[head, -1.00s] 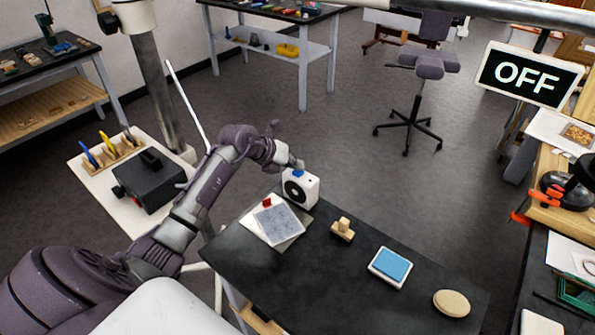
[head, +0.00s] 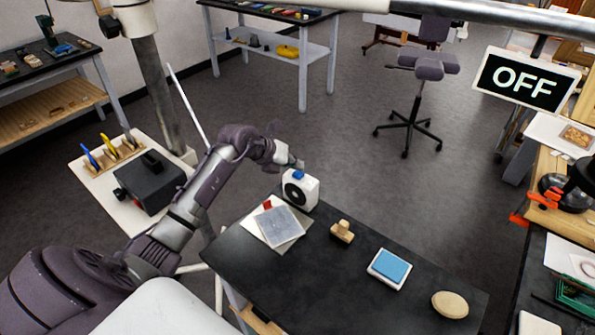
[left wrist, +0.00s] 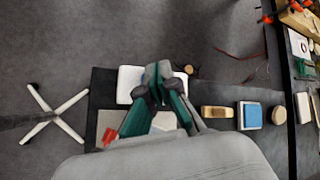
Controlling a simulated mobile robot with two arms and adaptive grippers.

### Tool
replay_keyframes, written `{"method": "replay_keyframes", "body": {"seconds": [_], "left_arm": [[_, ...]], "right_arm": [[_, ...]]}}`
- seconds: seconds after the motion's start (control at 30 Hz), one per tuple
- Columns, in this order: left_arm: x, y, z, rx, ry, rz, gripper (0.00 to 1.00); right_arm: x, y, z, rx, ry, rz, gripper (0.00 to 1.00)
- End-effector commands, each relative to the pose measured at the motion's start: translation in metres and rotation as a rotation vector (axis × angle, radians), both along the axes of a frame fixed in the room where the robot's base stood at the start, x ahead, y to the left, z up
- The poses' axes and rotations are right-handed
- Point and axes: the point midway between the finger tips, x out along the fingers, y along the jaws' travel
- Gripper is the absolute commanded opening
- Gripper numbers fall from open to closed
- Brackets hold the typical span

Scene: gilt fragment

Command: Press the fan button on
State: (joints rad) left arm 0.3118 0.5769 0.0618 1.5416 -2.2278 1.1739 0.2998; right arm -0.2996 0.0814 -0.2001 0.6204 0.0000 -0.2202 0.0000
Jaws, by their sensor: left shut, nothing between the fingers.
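A small white fan (head: 300,192) with a round dark grille stands at the far left corner of the black table. A blue button (head: 299,175) is on its top. The left gripper (head: 297,163) is just above and behind the button, with a small gap that is hard to judge. In the left wrist view the gripper (left wrist: 158,72) is shut and empty over the white fan (left wrist: 129,83), whose button is hidden there. A sign (head: 525,79) at the upper right reads OFF. My right gripper is not in view.
The black table (head: 245,262) also holds a grey pad on white sheets (head: 279,226), a wooden stamp (head: 342,231), a blue ink pad (head: 390,267) and an oval tan block (head: 450,304). A side table with a dark box (head: 150,183) stands at left.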

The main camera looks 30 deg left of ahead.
Motion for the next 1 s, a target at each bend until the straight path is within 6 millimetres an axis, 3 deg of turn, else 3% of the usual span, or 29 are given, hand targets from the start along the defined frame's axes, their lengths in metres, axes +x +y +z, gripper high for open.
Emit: {"method": "replay_keyframes", "body": {"seconds": [0.27,0.8,1.0], "left_arm": [[0.000,0.000,0.005,0.000,-0.002,-0.001,0.00],[0.000,0.000,0.058,0.001,-0.001,-0.001,0.00],[0.000,-0.001,0.060,-0.001,-0.001,-0.001,0.00]], "right_arm": [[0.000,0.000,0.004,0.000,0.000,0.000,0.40],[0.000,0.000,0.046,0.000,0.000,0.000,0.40],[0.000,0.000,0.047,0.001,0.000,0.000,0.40]]}}
